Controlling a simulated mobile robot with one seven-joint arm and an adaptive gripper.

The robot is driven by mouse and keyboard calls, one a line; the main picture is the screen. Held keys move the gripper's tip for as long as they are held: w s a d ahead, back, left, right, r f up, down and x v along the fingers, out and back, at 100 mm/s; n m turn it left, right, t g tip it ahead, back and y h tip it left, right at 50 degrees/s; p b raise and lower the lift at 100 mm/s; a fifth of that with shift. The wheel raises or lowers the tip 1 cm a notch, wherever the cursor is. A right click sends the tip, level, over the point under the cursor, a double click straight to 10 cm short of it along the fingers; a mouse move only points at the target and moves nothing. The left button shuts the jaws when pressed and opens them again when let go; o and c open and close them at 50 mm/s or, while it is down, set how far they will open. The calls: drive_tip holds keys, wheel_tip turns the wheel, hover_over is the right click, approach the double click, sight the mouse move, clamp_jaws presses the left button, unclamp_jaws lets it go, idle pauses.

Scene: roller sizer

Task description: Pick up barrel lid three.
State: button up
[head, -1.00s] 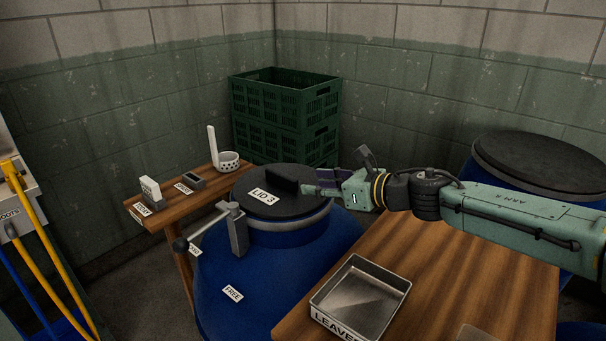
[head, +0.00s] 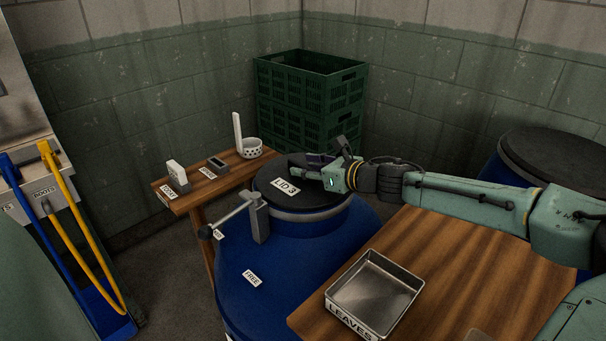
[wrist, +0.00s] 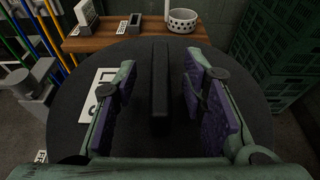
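Barrel lid three (head: 270,172) is a dark round lid with a white "LID 3" label, seated on a blue barrel (head: 300,262). In the wrist view the lid (wrist: 215,138) fills the middle, with a raised black bar handle (wrist: 160,85) across it. My gripper (head: 322,170) is over the lid at its handle. In the wrist view its purple-padded fingers (wrist: 158,98) are open, one on each side of the handle, with a gap on both sides. In the head view the gripper hides most of the handle.
A lever clamp (head: 259,217) stands at the barrel's front left. A wooden table with a metal "LEAVES" tray (head: 333,297) is at the front right. A small wooden bench (head: 188,203) and green crates (head: 308,75) stand behind. Another lidded barrel (head: 486,182) is at the right.

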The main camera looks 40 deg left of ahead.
drive_tip(key=shift+a+f, duration=0.1)
drive_tip(key=shift+a, duration=0.05)
drive_tip(key=shift+c, duration=0.5)
clamp_jaws()
